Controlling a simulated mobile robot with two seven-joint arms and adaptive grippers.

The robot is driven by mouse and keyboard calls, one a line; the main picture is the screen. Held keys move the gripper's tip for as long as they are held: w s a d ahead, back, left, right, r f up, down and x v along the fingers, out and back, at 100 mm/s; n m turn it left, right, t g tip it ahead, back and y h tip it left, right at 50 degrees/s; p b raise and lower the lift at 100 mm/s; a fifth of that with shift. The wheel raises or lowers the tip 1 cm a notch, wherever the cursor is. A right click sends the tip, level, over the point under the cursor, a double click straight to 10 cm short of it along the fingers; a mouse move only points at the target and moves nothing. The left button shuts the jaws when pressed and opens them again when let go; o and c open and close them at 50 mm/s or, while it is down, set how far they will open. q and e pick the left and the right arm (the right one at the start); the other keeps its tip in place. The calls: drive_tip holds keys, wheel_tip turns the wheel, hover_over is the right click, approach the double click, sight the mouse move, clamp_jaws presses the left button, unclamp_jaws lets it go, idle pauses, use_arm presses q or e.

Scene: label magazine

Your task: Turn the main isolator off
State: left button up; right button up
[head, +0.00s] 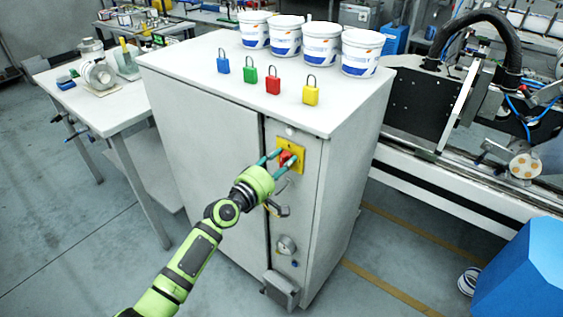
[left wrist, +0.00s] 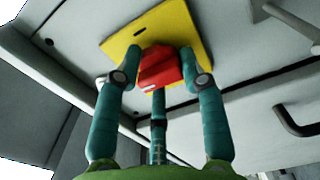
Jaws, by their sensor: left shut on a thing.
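The main isolator is a red rotary handle (head: 286,158) on a yellow plate (head: 300,154), high on the narrow front panel of a white cabinet (head: 200,130). My left gripper (head: 279,160) is at the handle, its teal fingers on either side of it. In the left wrist view the fingers close on the red handle (left wrist: 160,67) from left and right, and the yellow plate (left wrist: 185,22) lies behind it. The handle's exact angle is partly hidden by the fingers. My right gripper is not in view.
On the cabinet top stand blue (head: 223,66), green (head: 250,75), red (head: 273,85) and yellow (head: 310,95) padlocks and several white buckets (head: 321,45). Below the isolator are a dark door handle (head: 278,209) and a round fitting (head: 286,245). A machine (head: 425,105) stands to the right.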

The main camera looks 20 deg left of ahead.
use_arm(q)
drive_tip(key=shift+r+n, duration=0.1)
drive_tip(key=shift+n, duration=0.3)
drive_tip(key=o, duration=1.2)
drive_tip(key=shift+c, duration=0.2)
drive_tip(key=v, duration=1.2)
